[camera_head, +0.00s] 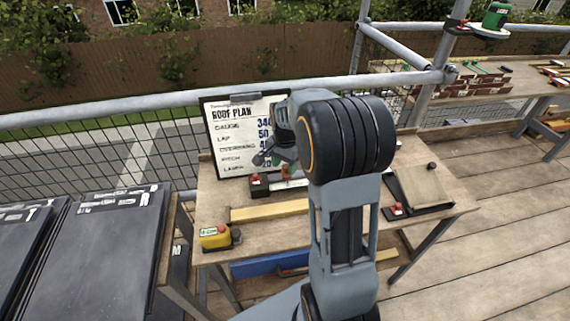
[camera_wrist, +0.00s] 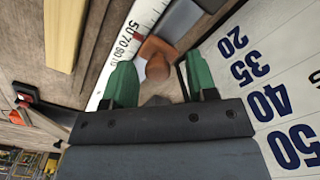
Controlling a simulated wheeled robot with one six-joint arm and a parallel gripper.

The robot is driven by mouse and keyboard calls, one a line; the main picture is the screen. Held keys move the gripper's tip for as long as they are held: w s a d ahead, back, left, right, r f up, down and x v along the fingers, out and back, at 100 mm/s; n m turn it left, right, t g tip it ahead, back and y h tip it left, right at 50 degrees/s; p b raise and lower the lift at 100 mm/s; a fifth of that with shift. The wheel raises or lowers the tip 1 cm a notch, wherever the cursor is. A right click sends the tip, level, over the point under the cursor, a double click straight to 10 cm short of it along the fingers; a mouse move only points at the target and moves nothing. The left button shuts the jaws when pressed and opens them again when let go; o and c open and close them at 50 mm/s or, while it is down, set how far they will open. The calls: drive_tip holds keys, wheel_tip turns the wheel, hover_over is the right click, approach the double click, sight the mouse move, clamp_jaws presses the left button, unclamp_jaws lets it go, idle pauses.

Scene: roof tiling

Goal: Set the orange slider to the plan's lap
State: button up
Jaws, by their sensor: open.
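The roof plan board (camera_head: 228,165) stands at the back of the workbench. Its lap row shows 50, partly hidden by my arm. In the wrist view the plan's numbers 50, 40, 35 and 20 (camera_wrist: 270,100) run down the right side. The orange slider (camera_wrist: 158,55) sits at a white scale (camera_wrist: 128,45) with black numbers, of which 50, 70 and 90 show. My gripper (camera_wrist: 161,82) is open, with its green fingers on either side of the slider; I cannot tell whether they touch it. In the head view my gripper (camera_head: 272,155) is partly hidden behind my arm.
A black box with a red button (camera_head: 258,184) is beside the scale on the bench. A yellow box (camera_head: 214,237) stands at the front left, and a sloped board (camera_head: 424,186) at the right. A timber strip (camera_head: 268,211) lies across the bench. Dark slates (camera_head: 112,240) are at the left.

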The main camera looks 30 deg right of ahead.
sight(285, 166)
wheel_tip(285, 166, up, 14)
drive_tip(key=p, duration=0.1)
idle(0.4)
drive_tip(key=shift+f, duration=0.15)
idle(0.3)
